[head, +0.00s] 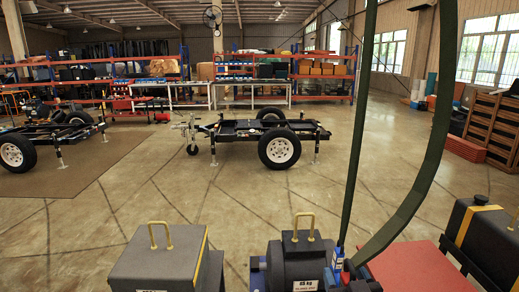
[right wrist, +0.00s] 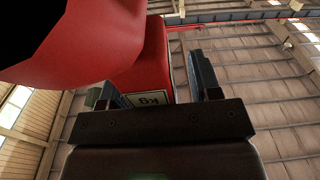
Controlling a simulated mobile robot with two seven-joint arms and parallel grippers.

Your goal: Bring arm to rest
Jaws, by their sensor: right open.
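My right gripper (right wrist: 158,82) shows in the right wrist view with its two fingers apart. A red block (right wrist: 155,60) with a white label reading "Kg" appears behind and between the fingers. I cannot tell whether it touches them. A larger red shape (right wrist: 75,45) fills the upper left of that view. In the head view, small blue and dark parts at the bottom, right of centre, may belong to my right arm; the fingers cannot be made out there. My left gripper is not in view.
In the head view, a grey box (head: 150,270), a dark weight marked in kg (head: 300,262), a red surface (head: 420,268) and a black case (head: 495,240) stand close. Dark green straps (head: 437,130) rise at right. A wheeled trailer frame (head: 245,130) stands beyond on open floor.

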